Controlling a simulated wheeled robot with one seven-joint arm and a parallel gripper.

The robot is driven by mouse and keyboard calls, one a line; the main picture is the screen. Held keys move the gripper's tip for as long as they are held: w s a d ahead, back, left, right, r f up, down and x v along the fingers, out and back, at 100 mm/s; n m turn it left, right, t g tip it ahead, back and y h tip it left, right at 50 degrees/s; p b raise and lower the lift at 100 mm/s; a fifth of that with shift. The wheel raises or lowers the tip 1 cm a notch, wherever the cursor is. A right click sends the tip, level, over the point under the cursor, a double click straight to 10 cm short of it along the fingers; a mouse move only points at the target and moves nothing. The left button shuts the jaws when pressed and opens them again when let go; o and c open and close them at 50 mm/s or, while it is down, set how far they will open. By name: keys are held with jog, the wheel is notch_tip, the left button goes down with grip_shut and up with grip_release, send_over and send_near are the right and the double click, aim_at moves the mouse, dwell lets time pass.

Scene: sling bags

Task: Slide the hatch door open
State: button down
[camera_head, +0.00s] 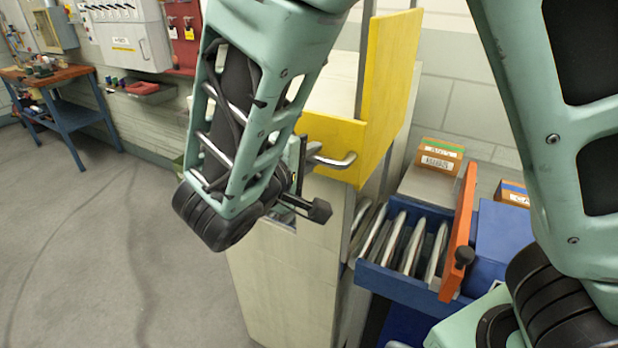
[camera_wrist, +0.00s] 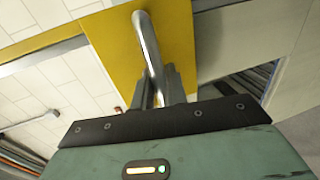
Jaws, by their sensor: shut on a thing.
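The hatch door (camera_head: 392,60) is a yellow panel on the upper part of a pale cabinet (camera_head: 290,270). A bent metal handle (camera_head: 345,160) sticks out from its lower part. In the wrist view the yellow door (camera_wrist: 115,45) fills the top middle, and the handle (camera_wrist: 147,40) runs down between my fingers. My gripper (camera_wrist: 163,88) is shut on the handle. In the head view my own arm covers most of the gripper and part of the door's left side.
Right of the cabinet, an open blue drawer (camera_head: 400,285) with an orange front (camera_head: 460,230) holds several curved metal pieces. Small labelled boxes (camera_head: 438,158) stand behind it. A blue-legged workbench (camera_head: 60,110) stands at the far left. The grey floor (camera_head: 90,240) left of the cabinet is clear.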

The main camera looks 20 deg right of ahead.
notch_tip(320, 180, up, 5)
jog(key=shift+r+p, duration=0.1)
jog(key=shift+p, duration=0.75)
jog(key=c, duration=1.5)
grip_release()
jog(key=shift+a, duration=0.1)
jog(key=b+v, duration=0.4)
jog(key=v, duration=1.3)
jog(key=shift+s+a, duration=0.1)
jog(key=shift+a, duration=0.05)
